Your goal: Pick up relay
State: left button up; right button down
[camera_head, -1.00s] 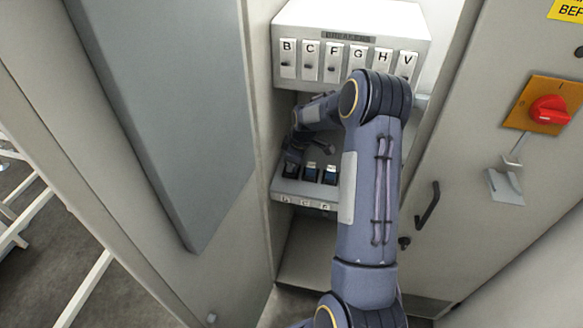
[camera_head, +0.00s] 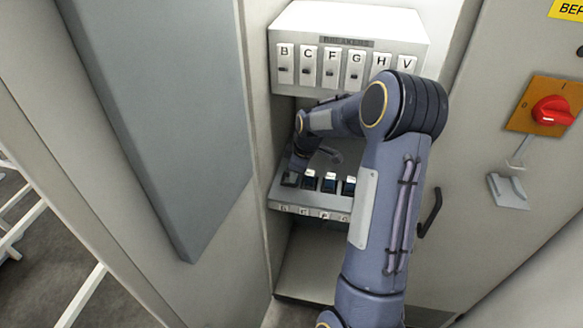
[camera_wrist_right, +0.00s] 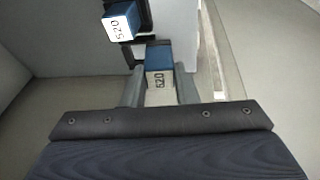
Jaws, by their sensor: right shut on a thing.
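My right gripper (camera_wrist_right: 159,92) is shut on a relay (camera_wrist_right: 159,78), a small blue block with a white labelled face, held between both fingers. In the head view my right gripper (camera_head: 298,163) is above the left end of the relay shelf, small and partly hidden, and the held relay cannot be made out. The leftmost socket (camera_head: 290,179) looks dark, with no blue or white top showing. Other relays with blue and white tops sit to its right (camera_head: 329,182). One labelled 520 (camera_wrist_right: 121,22) shows beside the held one in the wrist view. My left gripper is not in view.
A white breaker box (camera_head: 346,20) with lettered switches overhangs the relay shelf (camera_head: 312,212). The grey cabinet door (camera_head: 165,110) stands close on the left. A red rotary switch (camera_head: 552,110) and a door handle (camera_head: 430,212) are on the right.

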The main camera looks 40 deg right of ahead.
jog(key=s+a+b, duration=0.2)
jog(key=s+a, duration=0.3)
jog(key=s, duration=0.7)
jog(key=shift+s, duration=0.15)
jog(key=shift+f, duration=0.1)
